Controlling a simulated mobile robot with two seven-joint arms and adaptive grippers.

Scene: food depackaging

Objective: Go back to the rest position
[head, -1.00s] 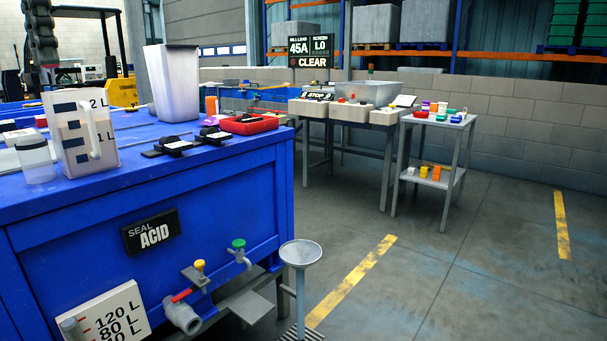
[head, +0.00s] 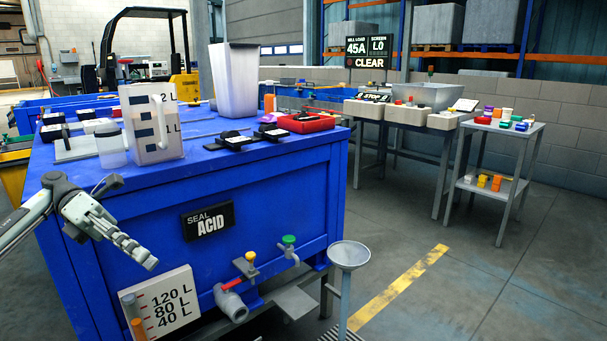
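My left gripper (head: 146,260) is at the lower left, in front of the blue tank (head: 270,185). Its grey fingers point down and to the right, above the level scale panel. Nothing shows in its grip. The fingers overlap from this angle, so I cannot tell whether they are open or shut. My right gripper is not in view.
On the tank stand a measuring jug (head: 155,145), a tall whitish bin (head: 235,85) and a red tray (head: 307,123). Valves and a funnel stand (head: 349,256) project at its front. A small side table (head: 488,190) stands at the right. Floor at the lower right is clear.

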